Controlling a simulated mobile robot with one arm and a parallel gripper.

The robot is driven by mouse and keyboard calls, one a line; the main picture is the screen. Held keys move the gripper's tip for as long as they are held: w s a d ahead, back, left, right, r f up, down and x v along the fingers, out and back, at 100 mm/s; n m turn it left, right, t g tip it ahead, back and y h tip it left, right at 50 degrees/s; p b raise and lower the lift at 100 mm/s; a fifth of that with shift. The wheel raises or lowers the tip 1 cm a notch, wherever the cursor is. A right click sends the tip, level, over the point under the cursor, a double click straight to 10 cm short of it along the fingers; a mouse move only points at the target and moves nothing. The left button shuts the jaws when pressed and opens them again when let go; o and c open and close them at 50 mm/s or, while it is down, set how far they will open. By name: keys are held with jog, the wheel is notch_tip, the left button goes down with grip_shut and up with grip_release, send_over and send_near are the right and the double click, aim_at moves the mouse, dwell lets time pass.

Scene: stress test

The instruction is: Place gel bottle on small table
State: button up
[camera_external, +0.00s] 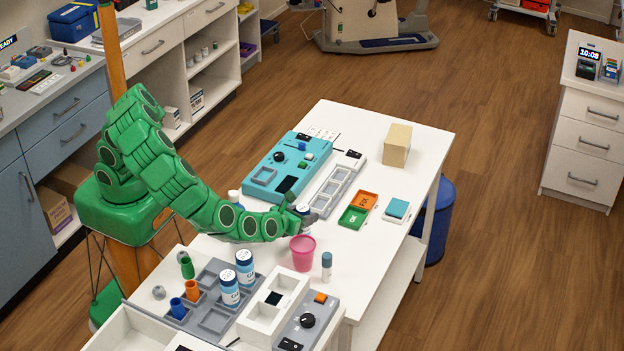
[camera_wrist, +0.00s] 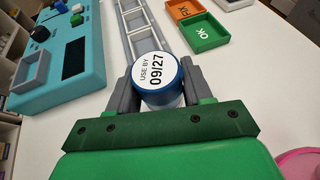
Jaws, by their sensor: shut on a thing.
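My gripper (camera_external: 300,216) is at the right end of the green arm, above or at the white table (camera_external: 345,255). In the wrist view its two grey fingers (camera_wrist: 160,92) are closed on either side of a round bottle (camera_wrist: 160,72) with a white top reading "USE BY 09/27" and a blue rim. The bottle's label is hidden, so I cannot confirm that it is gel. In the external view only a small part of this bottle (camera_external: 303,208) shows between the fingers. I cannot tell whether its base touches the table.
A pink cup (camera_external: 303,253) and a small teal-capped bottle (camera_external: 327,266) stand close in front. Similar white-and-blue bottles (camera_external: 229,287) stand in a grey tray at the front left. Green (camera_external: 353,217) and orange trays, a teal device (camera_external: 285,165) and a tan block (camera_external: 397,145) lie behind.

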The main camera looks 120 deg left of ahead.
jog(key=shift+r, duration=4.9)
jog(key=shift+w+r, duration=0.1)
jog(key=shift+r, duration=0.1)
jog(key=w+d+r+m+t+h, duration=0.95)
jog(key=w+d+r+m, duration=0.25)
jog(key=w+d+r, duration=0.25)
jog(key=s+d+f+n+y, duration=0.1)
jog(key=s+d+f, duration=0.1)
jog(key=d, duration=0.6)
jog(key=s+d+f+y, duration=0.1)
jog(key=s+d, duration=0.2)
jog(key=d, duration=0.5)
jog(key=s+d+f+n+y, duration=0.1)
jog(key=s+d+f, duration=0.1)
jog(key=d, duration=0.6)
jog(key=s+d+f+n, duration=0.1)
jog(key=s+d+f, duration=0.3)
jog(key=s+d, duration=0.35)
jog(key=shift+g+y, duration=0.25)
jog(key=shift+g, duration=0.2)
jog(key=shift+s+a+f, duration=0.1)
jog(key=shift+s+f, duration=0.05)
jog(key=shift+f, duration=1.5)
jog(key=shift+s+a+f, duration=0.1)
jog(key=shift+s+f, duration=0.05)
jog(key=shift+f, duration=1.45)
jog(key=shift+f, duration=0.3)
